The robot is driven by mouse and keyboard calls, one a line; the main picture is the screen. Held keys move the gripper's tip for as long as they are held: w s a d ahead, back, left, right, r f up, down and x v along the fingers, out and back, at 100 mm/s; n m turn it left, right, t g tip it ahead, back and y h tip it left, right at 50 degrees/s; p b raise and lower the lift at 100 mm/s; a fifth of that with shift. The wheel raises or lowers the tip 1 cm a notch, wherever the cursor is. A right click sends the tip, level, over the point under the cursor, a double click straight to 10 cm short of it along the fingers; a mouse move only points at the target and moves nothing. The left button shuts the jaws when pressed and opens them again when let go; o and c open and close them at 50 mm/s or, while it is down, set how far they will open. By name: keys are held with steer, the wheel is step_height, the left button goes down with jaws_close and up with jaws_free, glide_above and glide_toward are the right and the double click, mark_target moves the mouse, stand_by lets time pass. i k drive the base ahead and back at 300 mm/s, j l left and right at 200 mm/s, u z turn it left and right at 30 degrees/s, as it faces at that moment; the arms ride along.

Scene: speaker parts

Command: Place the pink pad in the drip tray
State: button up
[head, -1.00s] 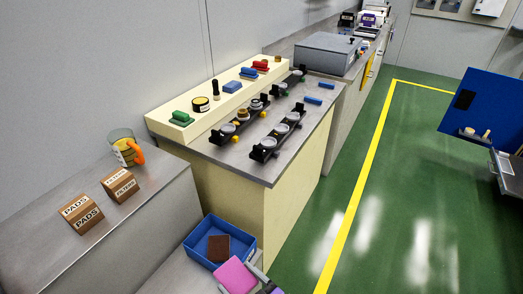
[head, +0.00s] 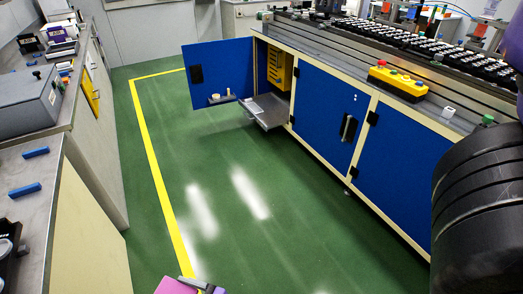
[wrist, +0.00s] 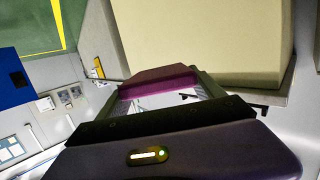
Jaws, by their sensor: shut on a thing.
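My gripper (wrist: 160,86) is shut on the pink pad (wrist: 158,78), which sits between its two fingers in the wrist view and looks dark magenta there. In the head view only a corner of the pink pad (head: 174,287) and a bit of the gripper show at the bottom edge. A grey metal tray (head: 270,113) juts out low from the open blue cabinet, well away from the gripper. I cannot tell for sure whether it is the drip tray.
The open blue cabinet door (head: 218,75) carries a small shelf with little items. A yellow button box (head: 398,83) stands on the bench at right. Green floor (head: 260,220) is clear between the benches. A yellow line (head: 155,165) runs along it.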

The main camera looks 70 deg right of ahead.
mark_target(270, 123)
steer(key=i+l+z, duration=0.2)
steer(key=l+z, duration=0.2)
steer(key=i+l+z, duration=0.5)
steer(key=z, duration=0.25)
steer(key=i+l+z, duration=0.1)
steer(key=i+z, duration=0.5)
steer(key=i, duration=1.7)
steer(key=l, duration=0.1)
